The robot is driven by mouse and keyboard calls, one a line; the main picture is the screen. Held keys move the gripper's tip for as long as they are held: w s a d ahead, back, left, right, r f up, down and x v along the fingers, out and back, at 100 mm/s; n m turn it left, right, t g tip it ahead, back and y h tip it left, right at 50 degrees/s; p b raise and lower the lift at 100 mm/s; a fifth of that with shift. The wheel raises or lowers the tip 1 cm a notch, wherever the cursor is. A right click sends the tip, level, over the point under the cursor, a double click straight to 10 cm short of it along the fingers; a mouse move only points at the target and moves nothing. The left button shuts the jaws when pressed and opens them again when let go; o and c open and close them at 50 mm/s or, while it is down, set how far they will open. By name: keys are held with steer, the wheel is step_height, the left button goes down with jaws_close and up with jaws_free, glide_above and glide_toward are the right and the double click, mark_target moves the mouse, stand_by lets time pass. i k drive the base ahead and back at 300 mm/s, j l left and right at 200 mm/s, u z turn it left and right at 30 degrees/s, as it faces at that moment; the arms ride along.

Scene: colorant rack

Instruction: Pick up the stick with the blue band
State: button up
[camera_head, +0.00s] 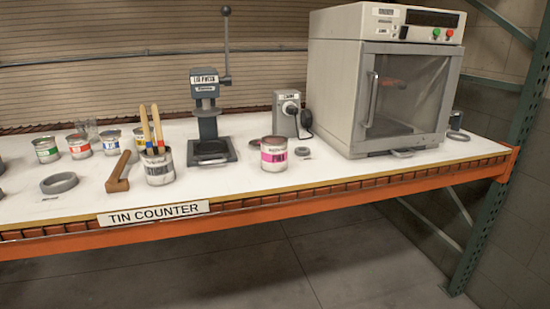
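Two pale wooden sticks stand upright, leaning slightly, in an open tin (160,170) near the front of the counter. The left stick (146,126) seems to have a bluish band low down, just above the tin's rim. The right stick (156,122) seems to have a reddish band at about the same height. The bands are small, so their colours are hard to be sure of. The lower ends of both sticks are hidden inside the tin. My gripper is not in view.
A wooden tool (119,172) and a grey ring (59,183) lie left of the stick tin. Small labelled tins (79,147) stand behind. A lid press (206,110), a pink-labelled tin (274,155) and a large cabinet machine (385,80) stand to the right. The orange front beam (300,204) edges the counter.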

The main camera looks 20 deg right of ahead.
mark_target(142, 108)
steer(key=i+j, duration=0.2)
steer(key=i, duration=0.25)
steer(key=i+j, duration=0.2)
steer(key=i, duration=0.3)
steer(key=i+j, duration=0.2)
steer(key=i, duration=0.25)
